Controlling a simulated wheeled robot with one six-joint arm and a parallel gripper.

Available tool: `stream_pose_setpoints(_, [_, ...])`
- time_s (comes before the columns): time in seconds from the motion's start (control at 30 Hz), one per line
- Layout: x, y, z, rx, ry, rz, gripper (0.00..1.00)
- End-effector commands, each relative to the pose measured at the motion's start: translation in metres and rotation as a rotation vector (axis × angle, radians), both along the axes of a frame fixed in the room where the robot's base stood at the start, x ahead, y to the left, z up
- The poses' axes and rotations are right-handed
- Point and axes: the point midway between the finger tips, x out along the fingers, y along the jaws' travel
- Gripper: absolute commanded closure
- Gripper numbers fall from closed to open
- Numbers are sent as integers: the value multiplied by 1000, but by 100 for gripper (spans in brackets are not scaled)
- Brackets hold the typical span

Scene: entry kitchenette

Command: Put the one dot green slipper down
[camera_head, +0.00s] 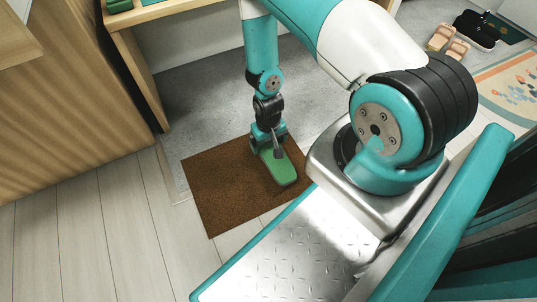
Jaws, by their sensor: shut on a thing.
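A green slipper (283,172) is in the middle of the view, over the brown mat (215,190). My gripper (275,150) points down and is shut on the slipper's far end. The near end of the slipper sticks out toward me. I cannot tell whether the sole touches the mat or hangs just above it. The dots on the slipper are hidden or too small to make out.
A wooden bench (124,50) with green things on top stands at the upper left. A pair of pinkish slippers (441,38) lies at the upper right, near a dark tray (505,28) and a patterned rug (505,85). Pale floorboards (85,215) at left are clear.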

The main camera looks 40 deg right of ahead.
Motion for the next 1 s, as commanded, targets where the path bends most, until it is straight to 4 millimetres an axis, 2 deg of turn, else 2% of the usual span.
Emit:
stream_pose_setpoints(0.17, [0,0,-14,0,0,0,31])
stream_pose_setpoints(0.4, [0,0,-50,0,0,0,31])
stream_pose_setpoints(0.77, [0,0,-51,0,0,0,31])
stream_pose_setpoints(0.8, [0,0,-52,0,0,0,2])
stream_pose_setpoints(1.0, [0,0,-51,0,0,0,0])
